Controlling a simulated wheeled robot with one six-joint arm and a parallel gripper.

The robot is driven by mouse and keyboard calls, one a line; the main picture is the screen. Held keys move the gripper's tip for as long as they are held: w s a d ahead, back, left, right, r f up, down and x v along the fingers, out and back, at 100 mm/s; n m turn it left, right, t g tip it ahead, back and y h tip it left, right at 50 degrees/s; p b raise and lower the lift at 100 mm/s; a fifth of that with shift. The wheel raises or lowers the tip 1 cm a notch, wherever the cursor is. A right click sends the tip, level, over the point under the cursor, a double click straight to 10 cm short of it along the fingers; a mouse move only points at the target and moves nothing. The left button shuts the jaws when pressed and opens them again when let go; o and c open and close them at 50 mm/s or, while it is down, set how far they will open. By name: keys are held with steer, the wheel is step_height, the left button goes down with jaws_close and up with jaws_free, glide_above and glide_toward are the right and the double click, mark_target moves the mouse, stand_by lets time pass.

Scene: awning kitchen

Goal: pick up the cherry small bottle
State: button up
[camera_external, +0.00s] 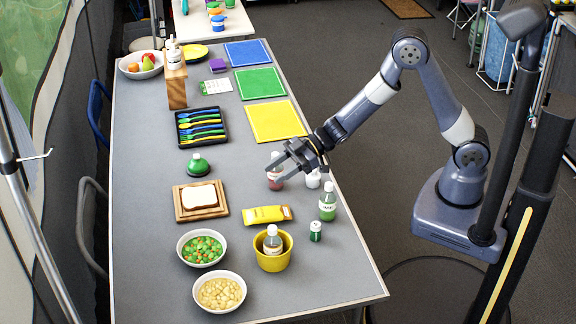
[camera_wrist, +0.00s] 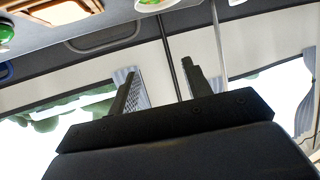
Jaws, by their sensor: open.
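The cherry small bottle (camera_external: 275,184), with dark red contents, a white label and a pale cap, stands upright on the grey table near its right edge. My gripper (camera_external: 273,164) reaches in from the right, and its open fingers overlap the bottle's upper part in the external view. I cannot tell whether they touch it or are around it. In the wrist view my gripper (camera_wrist: 158,70) shows two dark fingers spread apart with nothing visible between them, and the bottle is not seen there.
A white-capped bottle (camera_external: 313,180) and a green bottle (camera_external: 328,203) stand close to the right. A small green jar (camera_external: 315,232), yellow packet (camera_external: 267,215) and yellow pot (camera_external: 273,263) are nearer the front. The table middle is mostly clear.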

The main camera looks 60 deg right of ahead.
steer(key=w+d+f+m+t+h+b, duration=0.1)
steer(key=d+m+t+h, duration=0.15)
steer(key=d, duration=0.65)
steer(key=w+d+m+t+h+b, duration=0.1)
steer(key=w+d+m+t+h, duration=0.2)
steer(key=d, duration=0.7)
glide_toward(276, 171)
step_height(276, 171, up, 3)
steer(key=w+d, duration=0.1)
steer(key=w, duration=0.1)
steer(key=shift+m+g, duration=0.35)
steer(key=shift+g, duration=0.1)
steer(key=shift+w+d+r+p+x, duration=0.1)
steer(key=shift+p+x, duration=0.35)
steer(key=shift+x, duration=1.35)
steer(key=shift+w+d+r+p+x, duration=0.1)
steer(key=shift+p+x, duration=0.35)
steer(key=shift+x, duration=1.35)
steer(key=shift+w+d+r+p+x, duration=0.1)
steer(key=shift+p+x, duration=0.35)
steer(key=shift+x, duration=1.3)
steer(key=shift+a, duration=0.1)
jaws_close()
